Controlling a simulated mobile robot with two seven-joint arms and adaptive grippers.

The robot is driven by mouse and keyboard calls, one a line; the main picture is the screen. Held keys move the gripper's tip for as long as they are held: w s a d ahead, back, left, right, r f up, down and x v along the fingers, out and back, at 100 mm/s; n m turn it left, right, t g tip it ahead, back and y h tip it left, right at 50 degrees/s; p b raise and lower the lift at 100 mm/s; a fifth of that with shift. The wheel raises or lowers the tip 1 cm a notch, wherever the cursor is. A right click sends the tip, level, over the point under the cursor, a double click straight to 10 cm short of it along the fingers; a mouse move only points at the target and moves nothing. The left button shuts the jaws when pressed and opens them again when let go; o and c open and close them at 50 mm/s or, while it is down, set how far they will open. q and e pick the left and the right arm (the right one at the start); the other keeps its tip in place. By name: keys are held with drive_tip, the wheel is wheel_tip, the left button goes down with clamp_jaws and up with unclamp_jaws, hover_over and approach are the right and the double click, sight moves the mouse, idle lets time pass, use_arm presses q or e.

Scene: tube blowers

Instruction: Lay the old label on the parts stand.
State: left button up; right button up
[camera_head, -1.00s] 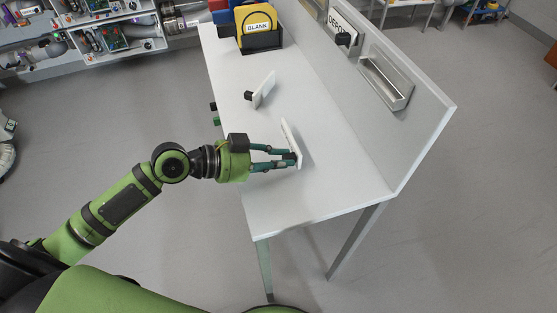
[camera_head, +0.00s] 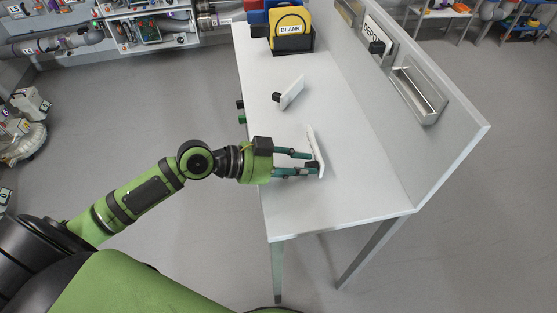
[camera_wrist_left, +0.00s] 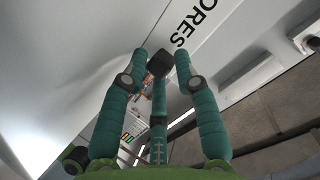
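A white label plate (camera_head: 315,147) with a black knob (camera_head: 311,165) stands on edge, tilted, near the front of the white table (camera_head: 345,195); I cannot tell which thing is the parts stand. In the left wrist view the plate (camera_wrist_left: 203,22) shows letters ending in "ORES", with its knob (camera_wrist_left: 160,64) between my fingertips. My left gripper (camera_head: 311,162) is at the knob with its fingers spread, apparently clear of it. It also shows in the left wrist view (camera_wrist_left: 160,62). A second white plate (camera_head: 292,91) with a black knob lies tilted farther back. My right gripper is out of view.
A black holder (camera_head: 293,45) with a yellow "BLANK" piece (camera_head: 290,20) stands at the back. The upright panel on the right bears a "DEPO…" plate (camera_head: 375,38) with a knob and an empty metal tray (camera_head: 420,92).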

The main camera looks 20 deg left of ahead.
use_arm(q)
drive_tip(key=b+v, duration=0.2)
drive_tip(key=v, duration=0.7)
drive_tip(key=shift+s+a+b, duration=0.15)
drive_tip(key=shift+a+b, duration=0.05)
drive_tip(key=shift+b, duration=0.1)
drive_tip(key=shift+v, duration=1.2)
